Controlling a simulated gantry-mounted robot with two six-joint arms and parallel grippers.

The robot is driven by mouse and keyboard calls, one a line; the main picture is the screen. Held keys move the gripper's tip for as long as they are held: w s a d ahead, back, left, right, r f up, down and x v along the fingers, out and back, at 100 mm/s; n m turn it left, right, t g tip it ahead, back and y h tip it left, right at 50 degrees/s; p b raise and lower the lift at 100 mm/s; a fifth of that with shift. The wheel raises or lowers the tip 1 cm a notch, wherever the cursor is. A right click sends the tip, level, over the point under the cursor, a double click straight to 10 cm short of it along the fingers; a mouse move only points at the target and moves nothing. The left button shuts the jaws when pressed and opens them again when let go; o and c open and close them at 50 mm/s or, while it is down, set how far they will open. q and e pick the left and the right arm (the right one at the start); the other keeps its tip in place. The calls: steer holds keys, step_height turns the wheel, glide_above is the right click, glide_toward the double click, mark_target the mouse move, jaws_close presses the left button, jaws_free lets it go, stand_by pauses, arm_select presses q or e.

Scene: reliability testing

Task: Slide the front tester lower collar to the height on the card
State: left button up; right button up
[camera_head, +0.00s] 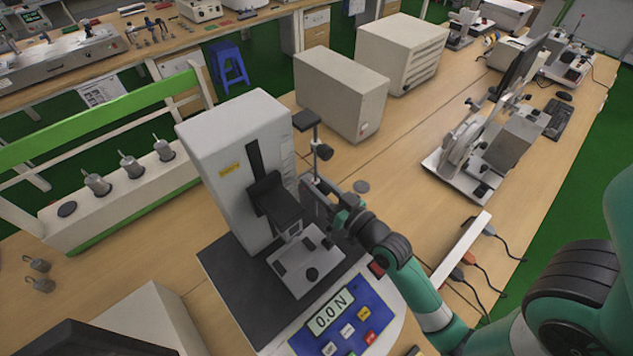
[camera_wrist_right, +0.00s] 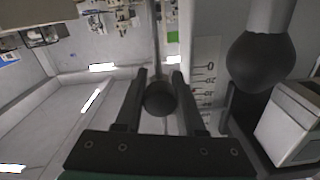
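The front tester (camera_head: 235,165) is a pale upright housing on a dark base with a blue panel reading 0.0 N. A thin post beside it carries a black upper collar with a knob (camera_head: 323,152), below a dark top piece. My right gripper (camera_head: 318,192) is at the post below that knob and hides the lower part. In the right wrist view, a round dark knob (camera_wrist_right: 160,98) shows between my open fingers (camera_wrist_right: 160,80), with narrow gaps visible. A pale scale (camera_wrist_right: 205,85) marked from 0 stands behind. I cannot make out a height card.
A large black ball-shaped knob (camera_wrist_right: 258,62) hangs close by on the right in the wrist view. Beige cabinets (camera_head: 340,92) stand behind the tester. A rack with metal weights (camera_head: 130,168) is at left. A white power strip (camera_head: 462,250) with cables lies at right.

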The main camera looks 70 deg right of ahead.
steer(key=shift+o, duration=0.4)
steer(key=shift+s+a+f, duration=0.1)
steer(key=shift+s, duration=0.2)
steer(key=b+v, duration=0.2)
steer(key=v, duration=0.9)
steer(key=shift+b, duration=0.3)
